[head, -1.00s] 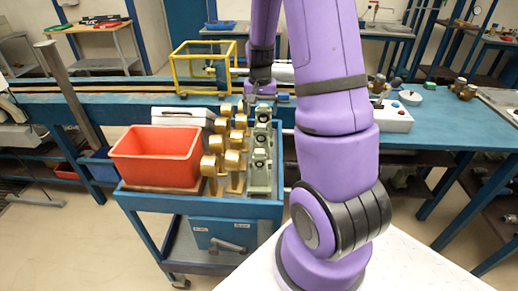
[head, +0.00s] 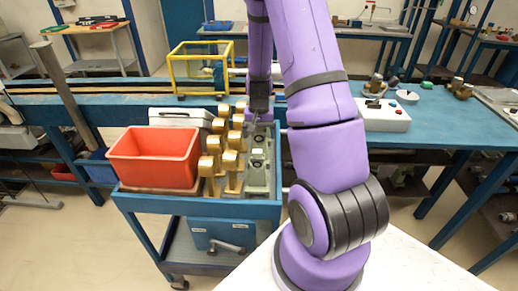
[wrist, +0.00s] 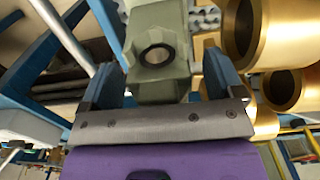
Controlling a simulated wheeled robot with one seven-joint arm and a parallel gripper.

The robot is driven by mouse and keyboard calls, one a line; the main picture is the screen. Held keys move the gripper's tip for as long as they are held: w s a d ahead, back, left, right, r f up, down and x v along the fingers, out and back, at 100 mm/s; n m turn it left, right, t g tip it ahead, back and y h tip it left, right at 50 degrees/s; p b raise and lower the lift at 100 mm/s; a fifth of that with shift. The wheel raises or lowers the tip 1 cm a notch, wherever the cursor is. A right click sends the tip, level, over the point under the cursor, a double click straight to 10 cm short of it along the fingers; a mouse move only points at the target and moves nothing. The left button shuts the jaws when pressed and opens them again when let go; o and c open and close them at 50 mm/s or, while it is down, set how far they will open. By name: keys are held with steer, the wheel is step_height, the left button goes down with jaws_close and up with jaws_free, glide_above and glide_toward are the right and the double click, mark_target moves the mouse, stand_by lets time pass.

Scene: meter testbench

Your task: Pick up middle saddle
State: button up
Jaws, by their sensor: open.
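Grey-green saddles stand in a row on the right side of the blue cart. In the head view the front saddle (head: 258,179) and the middle saddle (head: 260,142) show. The back one is hidden behind my gripper (head: 259,118), which points down over the far part of the row. In the wrist view a grey-green saddle (wrist: 158,85) with a round dark hole lies between the two blue fingers of my gripper (wrist: 160,62). The fingers are apart, one on each side of it. I cannot tell for sure which saddle this is, or whether the fingers touch it.
Several brass pieces (head: 207,168) stand close to the left of the saddles; they show large at the right in the wrist view (wrist: 278,88). A red bin (head: 152,160) and a white case (head: 182,116) fill the cart's left. The blue bench (head: 440,122) is behind.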

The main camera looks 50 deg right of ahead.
jaws_close()
steer(key=shift+r, duration=0.1)
stand_by(0.3)
